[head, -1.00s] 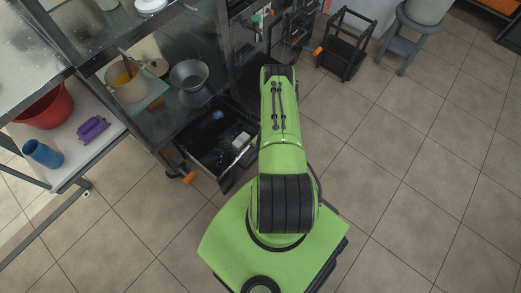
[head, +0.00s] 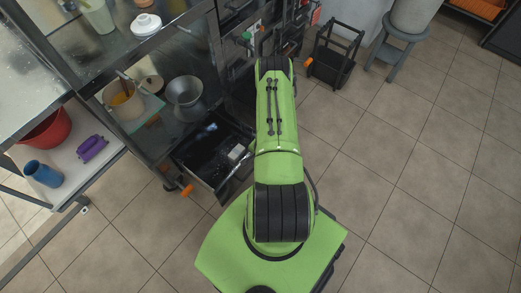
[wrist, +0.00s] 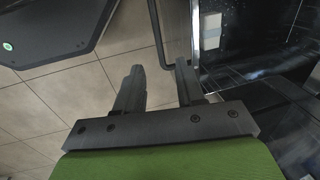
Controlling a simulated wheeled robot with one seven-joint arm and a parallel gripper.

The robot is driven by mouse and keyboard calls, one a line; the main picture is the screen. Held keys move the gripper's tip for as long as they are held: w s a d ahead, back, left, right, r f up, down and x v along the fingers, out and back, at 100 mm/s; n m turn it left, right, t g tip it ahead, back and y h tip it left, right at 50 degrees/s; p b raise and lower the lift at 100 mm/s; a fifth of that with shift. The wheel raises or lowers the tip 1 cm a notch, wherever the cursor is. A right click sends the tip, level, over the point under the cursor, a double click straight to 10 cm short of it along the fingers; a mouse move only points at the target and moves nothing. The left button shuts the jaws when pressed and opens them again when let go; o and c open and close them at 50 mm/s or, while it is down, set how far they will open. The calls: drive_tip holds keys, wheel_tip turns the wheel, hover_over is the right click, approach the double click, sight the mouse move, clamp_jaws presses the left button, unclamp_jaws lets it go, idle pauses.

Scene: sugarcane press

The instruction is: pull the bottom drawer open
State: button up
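A dark drawer (head: 190,165) stands pulled out from under the metal shelving, left of my arm in the head view. A small pale item lies inside it. I take it as the bottom drawer, but the arm partly hides it. My gripper (wrist: 158,67) shows in the wrist view with its two fingers apart and nothing clearly held. A thin bent black bar (wrist: 154,28), perhaps the drawer's handle, runs just beyond and between the fingertips; I cannot tell whether they touch. The drawer's dark inside also shows at the right of the wrist view. My arm hides the gripper in the head view.
Shelves above the drawer hold a pot (head: 122,100) and a metal bowl (head: 185,90). A side shelf holds a red bowl (head: 45,130) and a blue cup (head: 42,173). A black frame cart (head: 333,60) and a stool (head: 390,50) stand at the back. Floor to the right is clear.

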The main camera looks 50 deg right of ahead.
wheel_tip(320, 180, up, 7)
drive_tip(key=s+p, duration=0.1)
drive_tip(key=shift+s+p, duration=0.2)
drive_tip(key=shift+p, duration=0.1)
